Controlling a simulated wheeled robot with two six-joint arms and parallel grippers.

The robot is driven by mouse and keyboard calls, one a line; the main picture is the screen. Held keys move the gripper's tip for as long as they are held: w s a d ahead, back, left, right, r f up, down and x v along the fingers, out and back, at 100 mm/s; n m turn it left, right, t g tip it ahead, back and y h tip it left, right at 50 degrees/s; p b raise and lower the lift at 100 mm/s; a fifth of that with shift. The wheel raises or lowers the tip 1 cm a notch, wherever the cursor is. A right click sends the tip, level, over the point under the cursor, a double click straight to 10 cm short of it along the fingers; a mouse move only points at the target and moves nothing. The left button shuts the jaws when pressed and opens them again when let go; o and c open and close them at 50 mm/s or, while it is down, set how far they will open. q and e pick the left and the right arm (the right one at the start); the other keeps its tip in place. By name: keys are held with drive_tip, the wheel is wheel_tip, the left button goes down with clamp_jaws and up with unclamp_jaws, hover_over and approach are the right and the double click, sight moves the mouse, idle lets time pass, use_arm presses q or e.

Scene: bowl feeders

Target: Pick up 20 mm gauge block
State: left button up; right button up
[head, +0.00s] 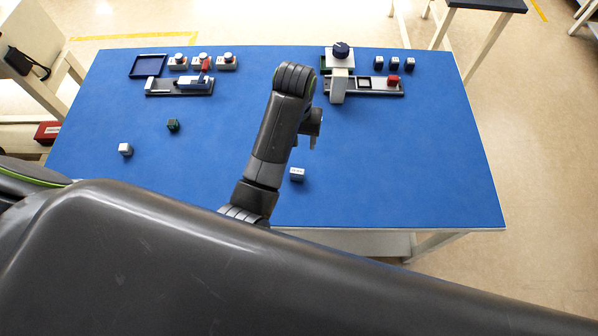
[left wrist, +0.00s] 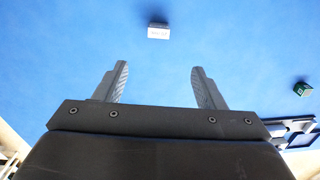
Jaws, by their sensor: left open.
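A small pale block (head: 297,174) with a lettered label stands on the blue table near its front edge. It also shows ahead of the fingers in the left wrist view as a labelled block (left wrist: 158,32). The lettering is too small to read for certain. My left gripper (head: 308,142) hangs above the table, a little beyond this block in the head view. In the left wrist view its fingers (left wrist: 160,70) are spread, with nothing between them. Another pale block (head: 125,149) and a dark green block (head: 173,125) stand on the left. My right gripper is out of view.
At the back left are a dark blue tray (head: 133,68), several knobbed white units and a black fixture (head: 160,93). The table's right side (head: 430,160) is clear.

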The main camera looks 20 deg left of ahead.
use_arm(q)
wheel_tip(320, 180, down, 3)
drive_tip(key=b, duration=0.2)
drive_tip(key=p, duration=0.2)
hover_over(297, 171)
drive_tip(key=f, duration=0.7)
drive_tip(key=shift+a+f, duration=0.15)
drive_tip(key=shift+a, duration=0.1)
drive_tip(key=shift+d+f+p, duration=0.15)
drive_tip(key=shift+f+p, duration=0.15)
drive_tip(key=shift+f, duration=1.35)
drive_tip(key=shift+d+f+p, duration=0.1)
drive_tip(key=shift+f+p, duration=0.15)
drive_tip(key=shift+f, duration=1.4)
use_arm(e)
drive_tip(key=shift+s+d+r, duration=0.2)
use_arm(q)
drive_tip(key=shift+c, duration=0.4)
drive_tip(key=c, duration=1)
